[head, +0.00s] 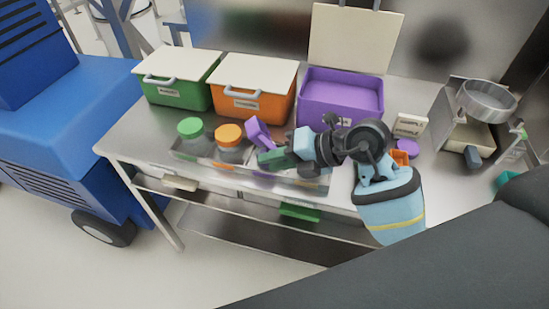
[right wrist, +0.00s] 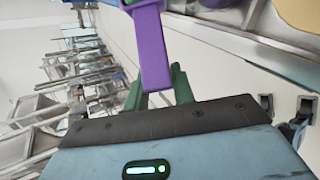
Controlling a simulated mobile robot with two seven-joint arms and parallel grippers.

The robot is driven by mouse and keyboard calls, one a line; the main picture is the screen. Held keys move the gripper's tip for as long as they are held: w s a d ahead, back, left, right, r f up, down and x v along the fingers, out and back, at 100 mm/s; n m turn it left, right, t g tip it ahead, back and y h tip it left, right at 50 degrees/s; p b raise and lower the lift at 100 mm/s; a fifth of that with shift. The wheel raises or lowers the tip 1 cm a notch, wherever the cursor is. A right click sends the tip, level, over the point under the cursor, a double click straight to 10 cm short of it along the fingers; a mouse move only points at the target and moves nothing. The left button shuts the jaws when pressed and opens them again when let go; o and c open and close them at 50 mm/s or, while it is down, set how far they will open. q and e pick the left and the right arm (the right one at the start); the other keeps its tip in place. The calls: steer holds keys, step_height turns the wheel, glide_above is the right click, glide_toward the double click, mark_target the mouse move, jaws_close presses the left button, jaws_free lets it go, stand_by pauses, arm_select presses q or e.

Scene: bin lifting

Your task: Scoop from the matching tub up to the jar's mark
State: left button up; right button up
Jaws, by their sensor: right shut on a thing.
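My right gripper (head: 268,158) is shut on a purple scoop (head: 258,134), gripping its handle; the scoop's handle also fills the middle of the right wrist view (right wrist: 152,50). The gripper is over a clear tray (head: 185,153) at the table's front. The purple tub (head: 322,114) stands open behind it, its lid raised, with purple contents (head: 342,92). In the tray are a green-lidded jar (head: 192,139) and an orange-lidded jar (head: 231,151). Any jar behind my gripper is mostly hidden, and I cannot make out a mark. My left gripper is out of view.
A green tub (head: 180,93) and an orange tub (head: 252,103) stand closed left of the purple one. A purple lid (head: 407,147) and a small sign (head: 410,125) lie to the right. A machine with a metal pan (head: 487,98) is at the far right.

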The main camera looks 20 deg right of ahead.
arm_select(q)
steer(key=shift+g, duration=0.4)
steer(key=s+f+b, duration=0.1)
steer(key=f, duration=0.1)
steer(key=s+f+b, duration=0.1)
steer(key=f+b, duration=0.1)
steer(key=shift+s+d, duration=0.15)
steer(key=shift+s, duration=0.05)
arm_select(e)
steer(key=y, duration=0.2)
steer(key=m+t+y, duration=0.1)
steer(key=shift+d+f+y, duration=0.3)
steer(key=shift+d+f, duration=0.05)
steer(key=shift+f, duration=0.05)
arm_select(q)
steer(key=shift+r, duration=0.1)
